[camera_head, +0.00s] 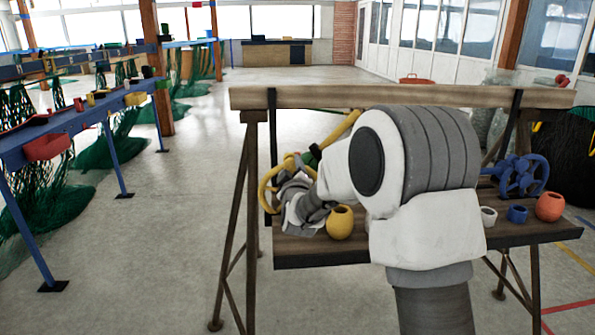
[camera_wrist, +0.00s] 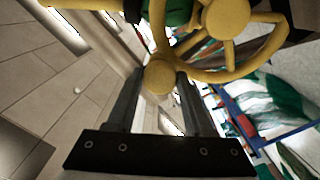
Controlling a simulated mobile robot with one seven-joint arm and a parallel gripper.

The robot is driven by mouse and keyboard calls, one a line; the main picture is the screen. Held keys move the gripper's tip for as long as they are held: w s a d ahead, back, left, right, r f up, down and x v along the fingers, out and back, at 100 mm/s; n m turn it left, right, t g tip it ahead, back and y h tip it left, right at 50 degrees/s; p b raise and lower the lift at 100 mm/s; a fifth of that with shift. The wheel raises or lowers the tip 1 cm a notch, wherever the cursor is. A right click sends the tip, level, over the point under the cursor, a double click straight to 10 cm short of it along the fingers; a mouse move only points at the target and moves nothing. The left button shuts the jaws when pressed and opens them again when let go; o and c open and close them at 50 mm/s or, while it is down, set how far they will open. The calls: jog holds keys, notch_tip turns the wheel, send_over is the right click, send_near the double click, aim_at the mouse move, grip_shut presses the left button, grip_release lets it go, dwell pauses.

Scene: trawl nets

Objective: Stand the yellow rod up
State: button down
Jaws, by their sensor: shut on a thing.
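The yellow rod (camera_head: 341,129) slants up to the right behind my arm, above the bench, with a dark green part near its lower end. A yellow spoked wheel (camera_head: 266,189) shows at its lower left; I cannot tell whether they are one piece. My gripper (camera_head: 294,184) is by the wheel, its fingertips partly hidden. In the wrist view, the fingers of my gripper (camera_wrist: 161,76) close on a round yellow end of the rod (camera_wrist: 159,74). The wheel (camera_wrist: 228,18) and a green part (camera_wrist: 178,12) are just beyond. My arm hides part of the rod.
The wooden bench (camera_head: 320,255) has a raised back rail (camera_head: 400,97). On it stand a yellow pot (camera_head: 340,223), a white cup (camera_head: 488,216), a blue cup (camera_head: 517,214), an orange pot (camera_head: 549,207) and a blue wheel (camera_head: 522,177). Blue net tables (camera_head: 75,122) stand left; floor between is clear.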

aim_at(263, 181)
jog(key=shift+a+f+n+p, duration=0.15)
jog(key=shift+a+f+n, duration=0.15)
jog(key=shift+a+n, duration=0.8)
jog(key=shift+a+f+n+p, duration=0.2)
jog(key=shift+a+f+n, duration=0.15)
jog(key=shift+a+n, duration=0.75)
jog(key=shift+a+f+n+p, duration=0.15)
jog(key=shift+a+f+n, duration=0.15)
jog(key=shift+a+n, duration=0.8)
jog(key=shift+a+f+n, duration=0.45)
jog(key=shift+f+n, duration=0.15)
jog(key=shift+n, duration=0.4)
jog(key=shift+f, duration=0.1)
jog(key=shift+c, duration=1.5)
grip_release()
jog(key=shift+s+p, duration=0.15)
jog(key=shift+p, duration=0.15)
